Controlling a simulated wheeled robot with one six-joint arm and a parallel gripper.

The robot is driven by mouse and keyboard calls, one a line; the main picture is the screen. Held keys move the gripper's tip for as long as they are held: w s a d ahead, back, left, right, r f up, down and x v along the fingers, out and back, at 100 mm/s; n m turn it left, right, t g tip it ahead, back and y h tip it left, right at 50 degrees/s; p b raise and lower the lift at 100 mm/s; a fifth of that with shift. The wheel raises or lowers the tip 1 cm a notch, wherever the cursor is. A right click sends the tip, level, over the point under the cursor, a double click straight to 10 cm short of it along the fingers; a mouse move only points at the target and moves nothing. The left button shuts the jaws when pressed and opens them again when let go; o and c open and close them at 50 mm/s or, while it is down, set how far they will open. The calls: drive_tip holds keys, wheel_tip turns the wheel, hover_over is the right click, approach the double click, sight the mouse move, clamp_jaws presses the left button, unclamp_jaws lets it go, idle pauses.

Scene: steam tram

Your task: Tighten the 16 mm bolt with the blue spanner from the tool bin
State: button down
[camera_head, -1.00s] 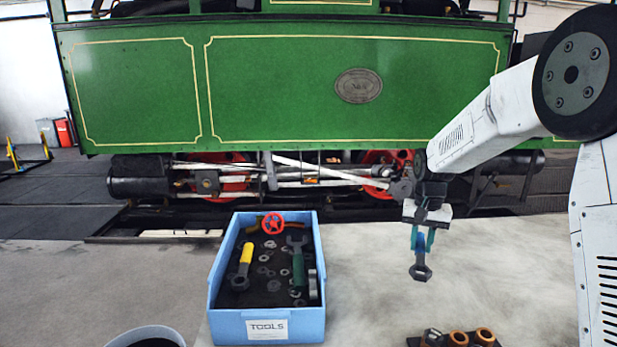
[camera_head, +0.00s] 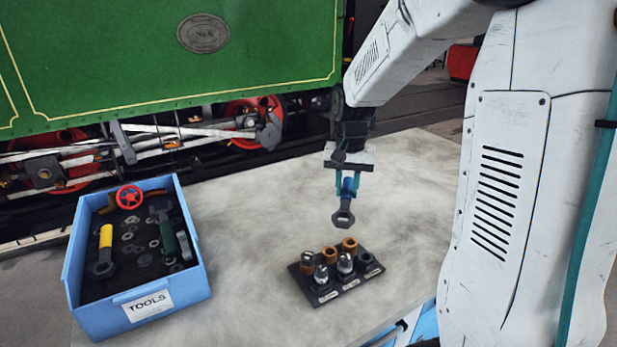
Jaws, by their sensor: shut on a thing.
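My gripper (camera_head: 347,184) is shut on the blue spanner (camera_head: 343,213), which hangs with its dark ring end down. The spanner is in the air above and behind the bolt block, apart from it. The dark bolt block (camera_head: 331,297) lies on the worktop and carries several silver bolts and copper-coloured pieces. One silver bolt (camera_head: 345,263) stands near the middle of the block and another silver bolt (camera_head: 321,274) is to its left. Small labels run along the front edge, too small to read, so I cannot tell which bolt is 16 mm.
The blue tool bin (camera_head: 150,307) stands at the left. It holds a yellow-handled spanner (camera_head: 105,237), a green-handled tool (camera_head: 184,245), a red handwheel (camera_head: 129,197) and loose nuts. The grey worktop (camera_head: 250,225) is clear between bin and block. The green tram (camera_head: 120,60) stands behind.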

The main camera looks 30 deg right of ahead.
drive_tip(key=s+f+m, duration=0.1)
drive_tip(key=s+f, duration=0.3)
drive_tip(key=f, duration=0.2)
drive_tip(key=shift+a, duration=0.2)
drive_tip(key=shift+f, duration=1.2)
idle(1.8)
drive_tip(key=shift+s+d+m, duration=0.45)
drive_tip(key=shift+s+m, duration=0.3)
drive_tip(key=shift+m, duration=0.25)
drive_tip(key=shift+s+d+m, duration=0.4)
drive_tip(key=shift+s+m, duration=0.3)
drive_tip(key=shift+m, duration=0.3)
drive_tip(key=shift+s+d+m, duration=0.45)
drive_tip(key=shift+s+m, duration=0.3)
drive_tip(key=shift+m, duration=0.25)
drive_tip(key=s+m, duration=0.5)
drive_tip(key=m, duration=0.1)
drive_tip(key=shift+f, duration=0.1)
drive_tip(key=shift+w+d+n, duration=0.15)
drive_tip(key=shift+w+n, duration=0.3)
drive_tip(key=shift+n, duration=0.05)
drive_tip(key=shift+s, duration=0.2)
